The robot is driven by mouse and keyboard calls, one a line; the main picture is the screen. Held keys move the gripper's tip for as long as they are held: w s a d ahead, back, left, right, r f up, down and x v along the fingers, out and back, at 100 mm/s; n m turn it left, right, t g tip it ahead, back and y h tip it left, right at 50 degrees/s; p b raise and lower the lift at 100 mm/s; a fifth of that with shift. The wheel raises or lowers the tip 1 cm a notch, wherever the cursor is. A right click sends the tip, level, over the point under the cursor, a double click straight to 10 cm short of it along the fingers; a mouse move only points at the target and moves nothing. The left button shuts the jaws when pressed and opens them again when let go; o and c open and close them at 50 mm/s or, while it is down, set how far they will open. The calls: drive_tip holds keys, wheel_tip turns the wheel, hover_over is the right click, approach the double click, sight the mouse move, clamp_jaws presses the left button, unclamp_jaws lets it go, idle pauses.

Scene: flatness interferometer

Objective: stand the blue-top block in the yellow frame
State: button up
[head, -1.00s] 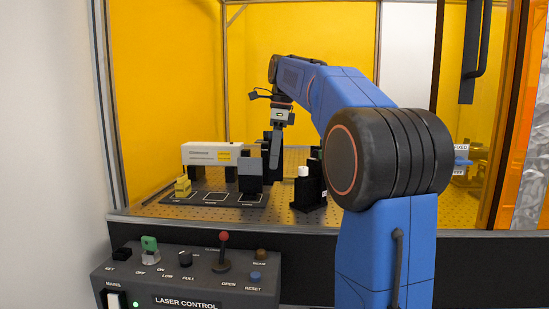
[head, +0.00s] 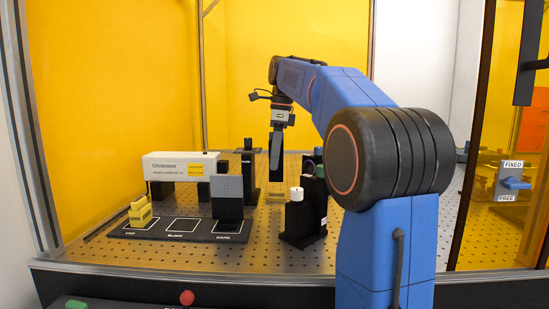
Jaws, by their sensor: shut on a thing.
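My gripper (head: 276,155) hangs pointing down over the perforated table, with its dark fingers shut. What it holds is hidden behind or between the fingers, and no blue top shows. The BLOCK outline on the black mat (head: 150,236) is empty. A small low yellow shape (head: 277,194), seemingly the yellow frame, lies on the table below the gripper. There is a visible gap between the fingertips and it, and its inside is too small to make out.
A grey plate on a black block (head: 228,198) and a yellow stepped piece (head: 140,212) stand on the mat. A white laser box (head: 180,166) is behind. A black mount with a white knob (head: 297,215) stands right of the gripper. A FIXED/FREE switch (head: 515,183) is far right.

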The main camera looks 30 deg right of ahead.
sight(275, 175)
drive_tip(key=shift+f, duration=2.5)
drive_tip(key=shift+f, duration=0.35)
drive_tip(key=o, duration=1.4)
drive_tip(key=shift+c, duration=0.2)
drive_tip(key=shift+r, duration=3.45)
drive_tip(key=shift+s, duration=0.1)
